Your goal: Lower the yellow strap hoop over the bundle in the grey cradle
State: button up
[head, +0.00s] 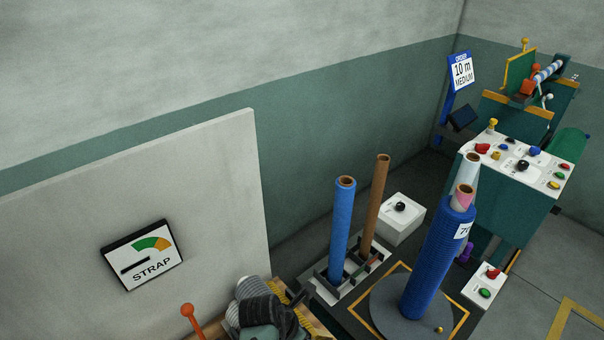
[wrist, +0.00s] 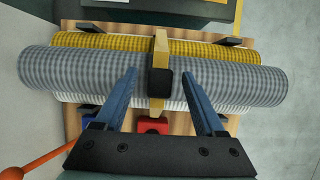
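In the wrist view the bundle is a grey checked roll (wrist: 95,78) on top, a yellow roll (wrist: 220,52) behind it and a white roll (wrist: 67,98) partly under it. Dark grey cradle brackets (wrist: 236,42) show at its far side. The yellow strap hoop (wrist: 160,43) crosses the middle of the bundle, with a black block (wrist: 160,82) over the grey roll. Whether it passes underneath is hidden. My gripper (wrist: 162,72) is open, its blue fingers on either side of the black block with gaps. In the head view the bundle area is small and partly covered.
A wooden bench top (wrist: 255,33) lies under the bundle. A red block (wrist: 152,125) sits at its near edge, and an orange lever (head: 188,312) stands left. Behind are a STRAP gauge panel (head: 145,254), a blue roll (head: 342,230) and a large blue roll (head: 440,255) on a turntable.

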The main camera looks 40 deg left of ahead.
jog(key=b+v, duration=0.1)
jog(key=v, duration=1.2)
jog(key=w+d+r+m+t+y+b, duration=0.15)
jog(key=w+r+m+t, duration=0.25)
jog(key=w+r+m, duration=0.5)
jog(key=w+d+r+m+t+y, duration=0.35)
jog(key=w+r, duration=0.35)
jog(key=r, duration=0.4)
jog(key=w+d+r+m+t+b, duration=0.1)
jog(key=d+r+m+t, duration=0.3)
jog(key=r, duration=0.4)
jog(key=w+d+r+m+t, duration=0.1)
jog(key=d+r+m+t, duration=0.1)
jog(key=d+r+m, duration=0.5)
jog(key=s+d+r+m+t+h, duration=0.1)
jog(key=s+d+r+m+t, duration=0.2)
jog(key=r, duration=0.4)
jog(key=s+d+r+m+t+h+b, duration=0.1)
jog(key=s+d+r+m+t+h, duration=0.1)
jog(key=r, duration=0.5)
jog(key=s+d+r+m+t+h, duration=0.1)
jog(key=s+d+r+m+t, duration=0.3)
jog(key=s+d+r+m, duration=0.2)
jog(key=shift+s+d+r+m+h, duration=0.15)
jog(key=shift+s+r+m+h, duration=0.2)
jog(key=shift+s+r, duration=0.35)
